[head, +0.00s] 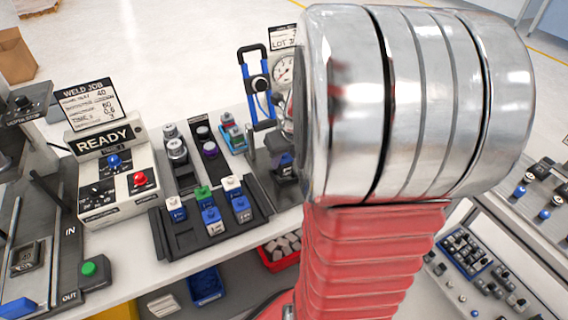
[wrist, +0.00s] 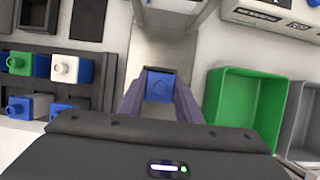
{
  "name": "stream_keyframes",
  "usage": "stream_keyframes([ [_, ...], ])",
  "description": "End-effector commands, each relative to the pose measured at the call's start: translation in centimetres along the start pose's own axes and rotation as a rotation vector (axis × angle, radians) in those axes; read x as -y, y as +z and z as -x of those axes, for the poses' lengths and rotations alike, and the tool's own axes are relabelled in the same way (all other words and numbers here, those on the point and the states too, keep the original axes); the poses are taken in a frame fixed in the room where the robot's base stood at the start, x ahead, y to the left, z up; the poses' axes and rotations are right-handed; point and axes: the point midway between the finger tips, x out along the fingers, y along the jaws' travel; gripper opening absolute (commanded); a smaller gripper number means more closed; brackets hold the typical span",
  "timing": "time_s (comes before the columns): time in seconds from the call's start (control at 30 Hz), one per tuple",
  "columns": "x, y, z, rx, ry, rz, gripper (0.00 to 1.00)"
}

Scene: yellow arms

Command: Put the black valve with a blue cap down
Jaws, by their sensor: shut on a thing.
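In the wrist view the blue cap of the valve (wrist: 160,87) shows between the two dark fingers of my gripper (wrist: 160,98). The gripper is shut on it. I see the cap from above, and the black body below it is hidden. I cannot tell whether the valve touches anything underneath. In the head view my own arm covers much of the right half, and I cannot clearly make out the gripper or the valve there.
A black rack (head: 189,238) holds several valves with white, green and blue parts; it also shows left in the wrist view. A green bin (wrist: 244,110) and a grey bin stand at the right there. A blue-handled gauge stand (head: 259,88) rises behind the rack.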

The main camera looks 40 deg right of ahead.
Motion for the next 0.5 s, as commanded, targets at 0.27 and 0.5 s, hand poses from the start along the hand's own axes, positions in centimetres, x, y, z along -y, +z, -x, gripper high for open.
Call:
stream_keyframes([
  [0.27, 0.0, -1.0, -2.3, 0.000, 0.000, -0.001, 0.07],
  [0.5, 0.1, -0.9, -2.3, 0.000, 0.000, -0.002, 0.07],
])
